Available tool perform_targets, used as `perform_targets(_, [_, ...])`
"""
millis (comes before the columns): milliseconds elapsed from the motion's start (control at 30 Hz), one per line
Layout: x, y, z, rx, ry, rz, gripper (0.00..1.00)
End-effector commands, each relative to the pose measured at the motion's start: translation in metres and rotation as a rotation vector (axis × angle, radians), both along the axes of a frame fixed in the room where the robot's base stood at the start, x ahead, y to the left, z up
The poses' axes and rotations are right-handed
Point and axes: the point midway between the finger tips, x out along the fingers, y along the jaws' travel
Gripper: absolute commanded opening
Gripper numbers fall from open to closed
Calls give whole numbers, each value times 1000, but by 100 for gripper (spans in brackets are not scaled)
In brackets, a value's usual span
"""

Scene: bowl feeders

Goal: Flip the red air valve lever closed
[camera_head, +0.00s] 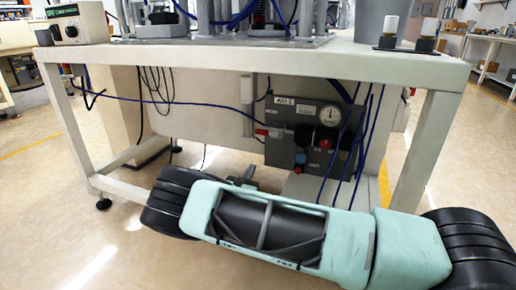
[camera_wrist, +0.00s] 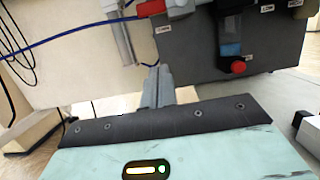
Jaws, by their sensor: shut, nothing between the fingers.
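The red air valve lever (camera_head: 267,133) sticks out sideways to the left from the upper left of the grey air panel (camera_head: 283,150) under the table. In the head view my gripper (camera_head: 248,172) is small and dark, below and left of the panel, partly hidden behind my arm.
A red round knob (camera_head: 299,169) sits low on the panel; it also shows in the wrist view (camera_wrist: 238,66). A pressure gauge (camera_head: 330,115) is at upper right. Blue hoses (camera_head: 362,140) hang at the right. The table top (camera_head: 220,52) and its legs (camera_head: 72,135) frame the space.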

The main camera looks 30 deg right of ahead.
Motion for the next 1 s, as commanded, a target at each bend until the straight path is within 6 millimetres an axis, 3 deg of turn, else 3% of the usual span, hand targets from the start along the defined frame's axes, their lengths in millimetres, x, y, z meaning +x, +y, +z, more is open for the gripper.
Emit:
perform_targets(167, [9, -13, 1, 1, -3, -3, 0])
perform_targets(600, [61, -81, 20, 2, -4, -5, 0])
perform_targets(800, [59, -76, 49, 2, -3, -2, 0])
perform_targets(1000, [59, -76, 62, 1, -2, -1, 0])
